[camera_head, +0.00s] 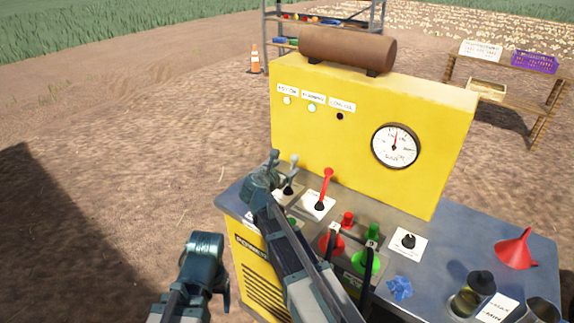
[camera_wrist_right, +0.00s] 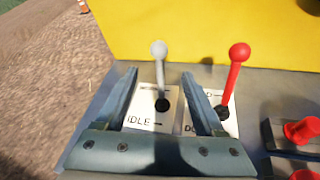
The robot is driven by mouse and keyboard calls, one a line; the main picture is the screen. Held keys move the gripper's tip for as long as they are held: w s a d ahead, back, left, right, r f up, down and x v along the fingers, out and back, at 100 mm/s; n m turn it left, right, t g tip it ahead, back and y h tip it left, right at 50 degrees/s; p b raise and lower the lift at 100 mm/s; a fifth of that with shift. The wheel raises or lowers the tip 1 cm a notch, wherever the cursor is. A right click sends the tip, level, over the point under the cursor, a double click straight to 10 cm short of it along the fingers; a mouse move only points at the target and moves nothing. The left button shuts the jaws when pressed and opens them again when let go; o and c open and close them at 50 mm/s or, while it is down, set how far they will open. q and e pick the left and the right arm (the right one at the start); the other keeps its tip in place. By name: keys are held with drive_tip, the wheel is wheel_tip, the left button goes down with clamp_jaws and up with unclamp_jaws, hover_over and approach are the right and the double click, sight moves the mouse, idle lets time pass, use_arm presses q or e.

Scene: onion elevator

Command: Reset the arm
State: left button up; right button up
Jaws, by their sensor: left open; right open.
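My right gripper (camera_head: 270,168) is over the left end of the control table, close beside a grey-knobbed lever (camera_head: 292,172). In the right wrist view my right gripper (camera_wrist_right: 162,88) is open and empty. The grey lever (camera_wrist_right: 160,72) stands upright beyond its fingers, seen in the gap between them, on a white plate marked IDLE. A red lever (camera_wrist_right: 233,74) stands to the right, outside the fingers; it also shows in the head view (camera_head: 325,188). My left gripper (camera_head: 208,250) is open, low and left of the table, over the dirt, apart from everything.
A yellow panel (camera_head: 370,120) with a gauge (camera_head: 395,146) rises behind the levers. Red and green buttons (camera_head: 365,262), a black knob (camera_head: 408,241), a blue crumpled item (camera_head: 399,288), a red funnel (camera_head: 516,250) and jars (camera_head: 466,300) occupy the table (camera_head: 450,255). Ground at left is clear.

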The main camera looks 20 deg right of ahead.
drive_tip(key=s+a+f+m+g+y, duration=0.2)
drive_tip(key=s+a+f+m+g, duration=0.1)
drive_tip(key=s+m, duration=0.4)
drive_tip(key=s+a+f+m+g+y+p, duration=0.1)
drive_tip(key=s+a+f+m+g, duration=0.3)
drive_tip(key=s, duration=1)
drive_tip(key=s+a+f+m+g+y, duration=0.4)
drive_tip(key=s+a+m, duration=0.4)
drive_tip(key=s+m, duration=0.3)
drive_tip(key=shift+a+f+p, duration=0.3)
drive_tip(key=shift+a+f, duration=0.1)
drive_tip(key=shift+f, duration=0.3)
drive_tip(key=shift+w, duration=0.1)
